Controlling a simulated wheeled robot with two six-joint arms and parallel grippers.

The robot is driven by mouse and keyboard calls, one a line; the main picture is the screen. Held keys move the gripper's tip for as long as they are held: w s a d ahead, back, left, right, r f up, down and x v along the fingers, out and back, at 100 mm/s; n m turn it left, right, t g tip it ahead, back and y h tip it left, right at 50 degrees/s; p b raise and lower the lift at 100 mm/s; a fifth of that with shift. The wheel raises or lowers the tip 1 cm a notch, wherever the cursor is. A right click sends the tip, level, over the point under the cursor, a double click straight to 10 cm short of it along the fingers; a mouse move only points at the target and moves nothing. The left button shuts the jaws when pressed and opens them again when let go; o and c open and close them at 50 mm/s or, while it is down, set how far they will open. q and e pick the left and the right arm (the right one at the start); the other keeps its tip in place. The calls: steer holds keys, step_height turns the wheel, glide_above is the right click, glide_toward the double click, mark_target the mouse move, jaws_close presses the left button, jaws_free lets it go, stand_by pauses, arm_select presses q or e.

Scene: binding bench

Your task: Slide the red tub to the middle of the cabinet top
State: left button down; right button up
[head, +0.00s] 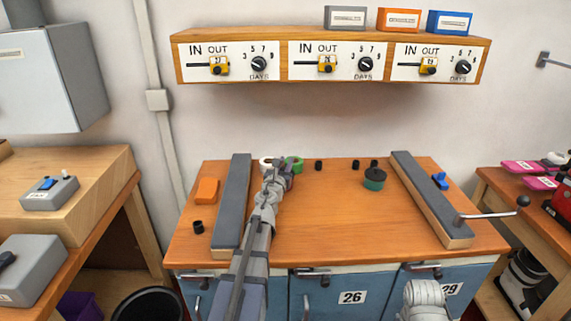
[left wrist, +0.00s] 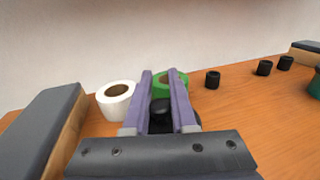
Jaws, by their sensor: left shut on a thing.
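My left gripper (head: 279,168) reaches over the cabinet top (head: 320,220) to its back left part. In the left wrist view its purple fingers are shut on a black, rounded, knob-like thing (left wrist: 160,107). What lies below that thing is hidden by the gripper. No red tub shows plainly on the cabinet top. A green tub with a black lid (head: 374,180) stands at the back right of the top, apart from the gripper.
A white roll (left wrist: 116,101) and a green roll (left wrist: 172,82) stand just beyond my left gripper. Small black cylinders (head: 318,165) line the back. Long grey-topped bars (head: 233,200) (head: 430,198) flank the top. The middle is clear. An orange block (head: 207,190) lies far left.

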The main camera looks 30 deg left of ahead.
arm_select(q)
steer(key=shift+d, duration=0.1)
stand_by(0.6)
steer(key=shift+s+d, duration=1.15)
steer(key=shift+d, duration=2.5)
steer(key=shift+s+d, duration=1.2)
steer(key=shift+d, duration=2.4)
steer(key=shift+s+d, duration=1.15)
steer(key=shift+d, duration=2.5)
steer(key=shift+s+d, duration=0.1)
steer(key=shift+d, duration=0.2)
steer(key=c, duration=0.7)
jaws_free()
steer(key=shift+o, duration=0.2)
